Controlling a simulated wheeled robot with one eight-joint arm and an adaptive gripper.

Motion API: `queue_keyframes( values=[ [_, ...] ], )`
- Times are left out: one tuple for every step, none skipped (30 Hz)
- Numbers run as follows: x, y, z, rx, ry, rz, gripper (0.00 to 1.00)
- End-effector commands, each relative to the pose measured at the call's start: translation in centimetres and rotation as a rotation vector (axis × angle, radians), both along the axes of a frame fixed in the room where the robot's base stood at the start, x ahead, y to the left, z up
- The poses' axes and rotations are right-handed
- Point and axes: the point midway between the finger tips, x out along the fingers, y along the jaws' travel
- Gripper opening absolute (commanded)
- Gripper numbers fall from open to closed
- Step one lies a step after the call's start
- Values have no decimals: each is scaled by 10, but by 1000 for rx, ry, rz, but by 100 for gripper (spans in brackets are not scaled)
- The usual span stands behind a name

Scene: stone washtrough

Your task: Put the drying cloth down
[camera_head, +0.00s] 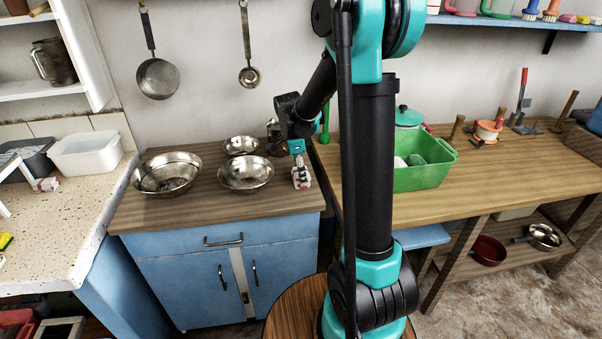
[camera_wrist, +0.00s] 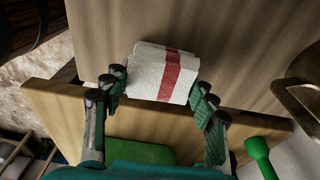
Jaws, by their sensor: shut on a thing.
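The drying cloth (camera_wrist: 165,73) is a small white folded or rolled cloth with a red stripe. In the wrist view it sits between the fingertips of my gripper (camera_wrist: 160,92), which is shut on it. In the head view my gripper (camera_head: 299,162) points down at the right end of the wooden top of the blue cabinet (camera_head: 225,208), and the cloth (camera_head: 301,180) shows beneath it. The cloth is at or just above the wood; I cannot tell whether it touches.
Metal bowls (camera_head: 246,173) stand left of the cloth. A green basin (camera_head: 425,170) stands on the wooden table to the right, behind my arm. A white tub (camera_head: 86,154) is on the speckled counter at left. Bare wood lies along the cabinet's front edge.

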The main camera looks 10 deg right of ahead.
Motion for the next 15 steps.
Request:
queue_keyframes(
  values=[
    [0, 0, 0, 0, 0, 0, 21],
    [0, 0, -1, 0, 0, 0, 21],
    [0, 0, -1, 0, 0, 0, 21],
    [0, 0, -2, 0, 0, 0, 21],
    [0, 0, -3, 0, 0, 0, 59],
    [0, 0, -2, 0, 0, 0, 64],
    [0, 0, -2, 0, 0, 0, 67],
    [0, 0, -2, 0, 0, 0, 71],
    [0, 0, -2, 0, 0, 0, 76],
    [0, 0, -2, 0, 0, 0, 78],
    [0, 0, -2, 0, 0, 0, 78],
    [0, 0, -2, 0, 0, 0, 78],
    [0, 0, -2, 0, 0, 0, 78],
    [0, 0, -2, 0, 0, 0, 78],
    [0, 0, -2, 0, 0, 0, 78]
  ],
)
